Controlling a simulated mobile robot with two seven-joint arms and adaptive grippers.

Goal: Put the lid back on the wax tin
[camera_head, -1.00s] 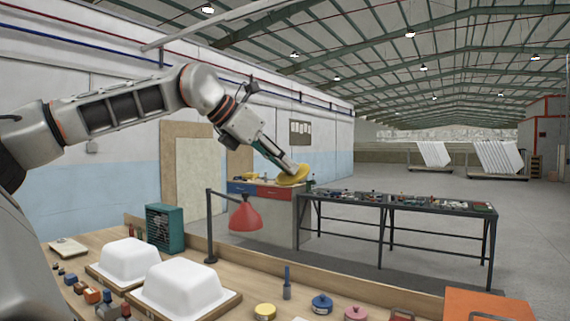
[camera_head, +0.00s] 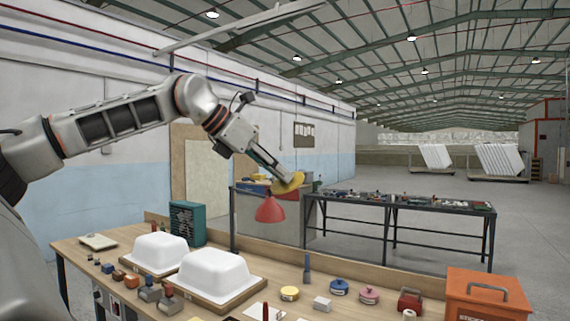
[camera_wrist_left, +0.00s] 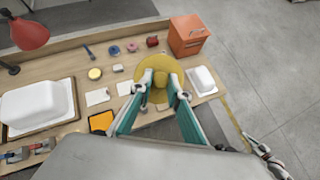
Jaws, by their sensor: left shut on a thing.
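The yellow round lid (camera_head: 289,183) is held in the air by my left gripper (camera_head: 277,173), high above the workbench. In the left wrist view the lid (camera_wrist_left: 153,68) sits between the fingertips of my left gripper (camera_wrist_left: 160,88), which is shut on it. A small yellow tin (camera_head: 289,293), which looks like the wax tin, stands on the bench below, apart from the lid; it also shows in the left wrist view (camera_wrist_left: 95,73). What seems to be my right gripper (camera_wrist_left: 262,150) shows small at the lower right of the wrist view; its jaw state is unclear.
Blue (camera_head: 339,287) and pink (camera_head: 369,294) tins stand right of the yellow tin. A red lamp (camera_head: 270,209) rises at the bench's back edge. White tub shells (camera_head: 215,274) stand left, an orange box (camera_head: 487,295) right. A small white block (camera_head: 322,303) lies near the yellow tin.

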